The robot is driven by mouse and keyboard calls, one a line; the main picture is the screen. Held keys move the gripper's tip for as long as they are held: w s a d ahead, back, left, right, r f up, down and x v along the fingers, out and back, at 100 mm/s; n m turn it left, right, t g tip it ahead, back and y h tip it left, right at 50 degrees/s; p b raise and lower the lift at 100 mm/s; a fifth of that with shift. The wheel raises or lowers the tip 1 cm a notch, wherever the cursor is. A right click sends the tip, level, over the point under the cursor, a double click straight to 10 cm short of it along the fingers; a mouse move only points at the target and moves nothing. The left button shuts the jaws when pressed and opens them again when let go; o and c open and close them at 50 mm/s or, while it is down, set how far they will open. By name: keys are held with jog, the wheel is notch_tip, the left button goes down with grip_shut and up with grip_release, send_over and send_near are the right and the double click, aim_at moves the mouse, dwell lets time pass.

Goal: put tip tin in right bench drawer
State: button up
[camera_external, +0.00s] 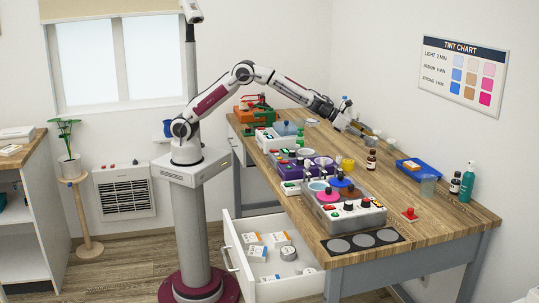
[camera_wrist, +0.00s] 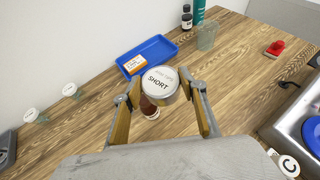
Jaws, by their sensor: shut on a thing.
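The tip tin (camera_wrist: 160,82) is a round pale tin with "SHORT" on its lid, seen between my fingers in the wrist view. My gripper (camera_wrist: 158,97) is shut on it, with a tan-padded finger on each side. In the external view my gripper (camera_external: 362,130) is above the back part of the bench; the tin is too small to make out there. A white bench drawer (camera_external: 238,257) stands pulled open below the bench's front edge. It holds several small boxes and round tins. My gripper is well above and to the right of it.
A brown bottle (camera_external: 371,160) stands close below my gripper. A blue tray (camera_external: 421,171) with an orange-and-white box lies beyond it, near a green bottle (camera_external: 467,182). Several devices and a grey unit with knobs (camera_external: 345,212) crowd the bench between gripper and drawer.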

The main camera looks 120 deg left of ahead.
jog(key=d+m+g+h, duration=0.1)
jog(key=d+m+h, duration=0.3)
jog(key=d, duration=0.9)
jog(key=s+d+m+g+h, duration=0.1)
jog(key=d+m+h, duration=0.3)
jog(key=d, duration=1)
jog(key=s+d+f+m+g+h, duration=0.1)
jog(key=d+m+h, duration=0.3)
jog(key=d, duration=0.9)
jog(key=shift+s+d+m+g, duration=0.15)
jog(key=shift+d+m+g, duration=0.15)
jog(key=shift+m, duration=0.1)
jog(key=s+d+f+m+g+h, duration=0.1)
jog(key=s+d+f+m, duration=0.1)
jog(key=s+d+f, duration=0.5)
jog(key=s+d+f+m+g+h, duration=0.1)
jog(key=s+d+f, duration=0.6)
jog(key=d, duration=0.8)
notch_tip(320, 180, down, 2)
jog(key=shift+s+f+m+g+h, duration=0.1)
jog(key=shift+s+m+g+h, duration=0.25)
jog(key=shift+g, duration=0.35)
jog(key=shift+w, duration=0.1)
send_over(265, 270)
notch_tip(265, 270, down, 6)
jog(key=shift+f, duration=0.15)
jog(key=shift+f, duration=1.8)
